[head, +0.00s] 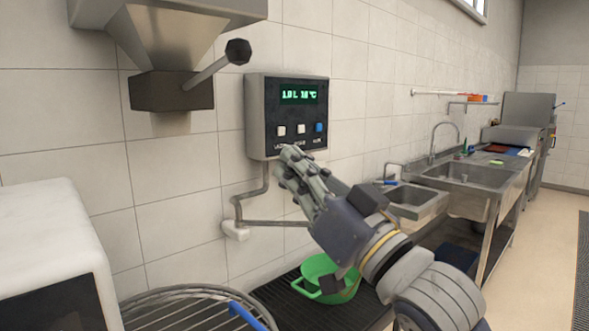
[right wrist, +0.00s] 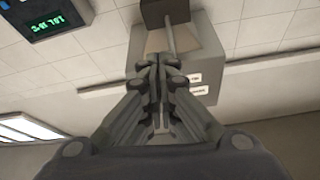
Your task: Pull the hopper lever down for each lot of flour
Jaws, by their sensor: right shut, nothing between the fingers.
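The steel hopper (head: 170,38) hangs on the tiled wall at upper left in the head view, with a dark outlet block (head: 172,91) under it. Its lever (head: 205,72) slants up to the right and ends in a black knob (head: 238,51). My right gripper (head: 288,160) is shut and empty, in front of the lower edge of the control panel, below and right of the lever and apart from it in the picture. In the right wrist view the closed fingers (right wrist: 163,62) overlap the hopper (right wrist: 205,50) and the lever (right wrist: 168,38). My left gripper is out of view.
The control panel (head: 287,115) has a green display and several buttons; a pipe runs below it. A green bucket (head: 325,278) stands on a dark grate. A white machine (head: 50,245) and wire guard (head: 180,300) with a blue handle (head: 246,315) fill the lower left. Sinks (head: 470,178) line the wall at right.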

